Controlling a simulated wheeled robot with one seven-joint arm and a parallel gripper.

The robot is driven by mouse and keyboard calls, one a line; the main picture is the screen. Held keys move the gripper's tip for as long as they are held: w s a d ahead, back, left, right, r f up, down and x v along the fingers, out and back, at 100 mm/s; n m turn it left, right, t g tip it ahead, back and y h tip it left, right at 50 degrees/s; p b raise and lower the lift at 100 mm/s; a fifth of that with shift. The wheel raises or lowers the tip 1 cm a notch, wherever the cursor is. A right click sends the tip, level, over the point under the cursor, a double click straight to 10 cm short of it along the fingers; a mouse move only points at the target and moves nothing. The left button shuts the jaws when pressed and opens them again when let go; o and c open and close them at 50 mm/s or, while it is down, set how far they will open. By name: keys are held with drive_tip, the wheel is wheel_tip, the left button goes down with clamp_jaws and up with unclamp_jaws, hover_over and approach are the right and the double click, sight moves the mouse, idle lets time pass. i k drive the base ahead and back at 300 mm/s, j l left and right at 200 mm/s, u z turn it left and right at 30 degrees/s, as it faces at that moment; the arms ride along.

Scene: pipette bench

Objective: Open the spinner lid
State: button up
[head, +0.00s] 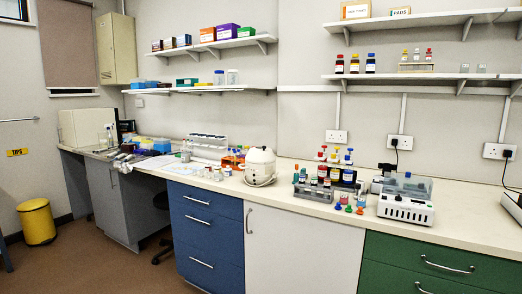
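A small white rounded device (260,167), which looks like the spinner, stands on the bench near the middle of the picture. Its domed lid (261,155) appears to be down on the body. It is too small here to make out a latch or hinge. My gripper is not in view, and no part of my arm shows.
Left of the spinner are small jars (217,173) and an orange rack (233,159). Right of it are bottle racks (315,190) and a white device with a clear cover (405,200). Bare bench (470,222) lies at the right. Shelves (425,77) overhang the back.

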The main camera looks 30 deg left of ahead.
sight(263, 154)
drive_tip(key=i+j+u, duration=0.1)
drive_tip(key=i+j, duration=0.2)
drive_tip(key=j, duration=0.15)
drive_tip(key=i+j+u, duration=0.1)
drive_tip(key=i+j, duration=0.25)
drive_tip(key=j, duration=0.05)
